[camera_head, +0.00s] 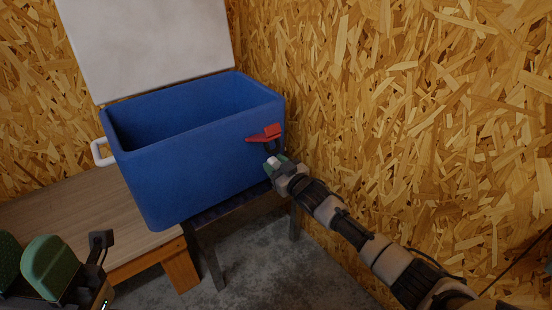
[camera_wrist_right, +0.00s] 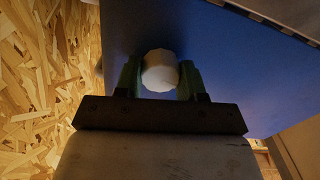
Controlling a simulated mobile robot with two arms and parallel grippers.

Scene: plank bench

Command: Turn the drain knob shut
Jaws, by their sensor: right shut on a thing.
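The blue cooler (camera_head: 190,160) stands with its white lid (camera_head: 148,45) open against the wall. My right gripper (camera_head: 274,163) is at the lower right of the cooler's front, below the red latch (camera_head: 265,134). In the right wrist view, the round white drain knob (camera_wrist_right: 160,70) sits between the green fingers of that gripper (camera_wrist_right: 160,80), one on each side. The gripper is shut on it. The knob's turn angle does not show. At the lower left of the head view, green pads (camera_head: 45,268), probably of my left gripper, are cut off by the edge.
The cooler rests on a dark slatted stand (camera_head: 213,213). A wooden bench (camera_head: 130,228) stands to the left. A chipboard wall (camera_head: 420,130) rises close on the right. Grey floor (camera_head: 270,262) is clear in front of the stand.

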